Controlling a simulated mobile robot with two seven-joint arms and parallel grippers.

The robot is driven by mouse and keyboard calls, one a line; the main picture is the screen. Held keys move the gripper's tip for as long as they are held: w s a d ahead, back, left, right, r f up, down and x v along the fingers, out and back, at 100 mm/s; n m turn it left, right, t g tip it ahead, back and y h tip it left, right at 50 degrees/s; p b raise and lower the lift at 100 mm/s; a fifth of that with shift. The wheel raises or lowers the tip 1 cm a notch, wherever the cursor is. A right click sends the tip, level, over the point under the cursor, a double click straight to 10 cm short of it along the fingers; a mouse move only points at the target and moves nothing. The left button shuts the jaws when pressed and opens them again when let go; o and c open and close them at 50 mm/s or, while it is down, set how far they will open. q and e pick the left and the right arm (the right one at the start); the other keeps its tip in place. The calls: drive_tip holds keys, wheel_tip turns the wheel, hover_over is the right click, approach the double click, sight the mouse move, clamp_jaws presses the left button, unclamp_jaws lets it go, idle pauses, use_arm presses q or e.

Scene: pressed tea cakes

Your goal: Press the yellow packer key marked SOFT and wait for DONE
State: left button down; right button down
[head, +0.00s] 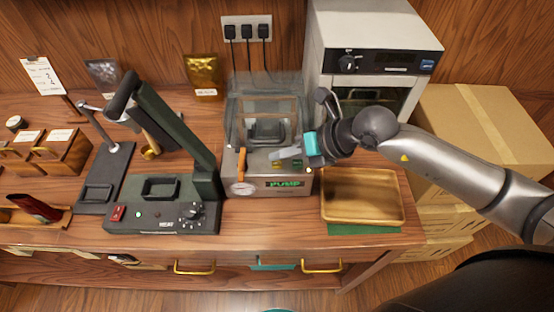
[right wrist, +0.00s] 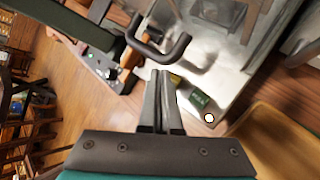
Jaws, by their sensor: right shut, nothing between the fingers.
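The packer (head: 235,165) is a metal box with a clear raised lid, and its front display (head: 285,183) reads PUMP in green. The yellow key (head: 277,164) is on its top front panel, partly hidden by my gripper. It also shows in the right wrist view (right wrist: 175,79), just right of the fingertips. Its SOFT marking is too small to read. My right gripper (head: 279,154) is shut and empty, its fingertips at the panel close to the yellow key. In the right wrist view its fingers (right wrist: 161,73) are together; I cannot tell whether they touch the key. My left gripper is out of view.
A green key (right wrist: 200,98) lies beside the yellow one. A wooden tray (head: 363,219) stands right of the packer. A dark heat sealer (head: 160,222) with a raised arm stands left. An orange-handled lever (head: 241,165) and a gauge (head: 242,188) are on the packer's left side.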

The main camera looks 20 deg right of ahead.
sight(282, 166)
wheel_tip(282, 166, up, 5)
drive_tip(key=p, duration=0.4)
drive_tip(key=shift+r+p, duration=0.1)
drive_tip(key=shift+p, duration=0.3)
idle(0.5)
